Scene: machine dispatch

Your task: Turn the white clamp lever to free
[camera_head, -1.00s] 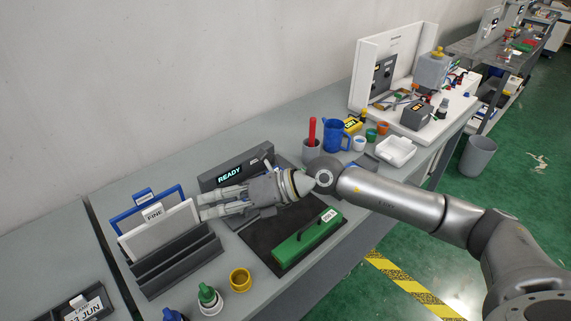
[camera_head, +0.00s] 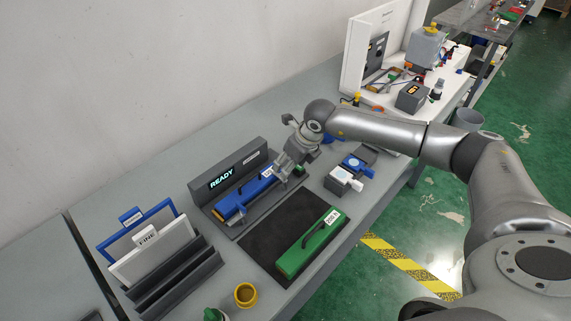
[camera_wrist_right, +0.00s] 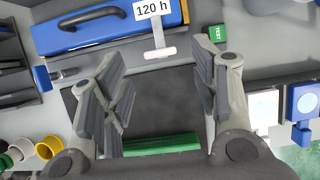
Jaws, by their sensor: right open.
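A white T-shaped lever (camera_wrist_right: 160,51) shows in the wrist view, at the near edge of a blue case with a black handle (camera_wrist_right: 75,33). In the head view the blue case (camera_head: 232,205) lies in a dark fixture with a lit READY panel (camera_head: 222,178); I cannot make out the lever there. My right gripper (camera_head: 281,171) is over the right end of the fixture. In the wrist view its fingers (camera_wrist_right: 160,72) are spread to either side of the lever, with nothing between them; contact is not visible. My left gripper is out of view.
A green case (camera_head: 308,245) lies on a black mat (camera_head: 262,251) in front. Two small boxes, one white-topped (camera_head: 340,178) and one blue-topped (camera_head: 353,161), stand to the right. A green TEST button (camera_wrist_right: 217,34) is beside the right finger. A slotted rack (camera_head: 180,272) stands at left.

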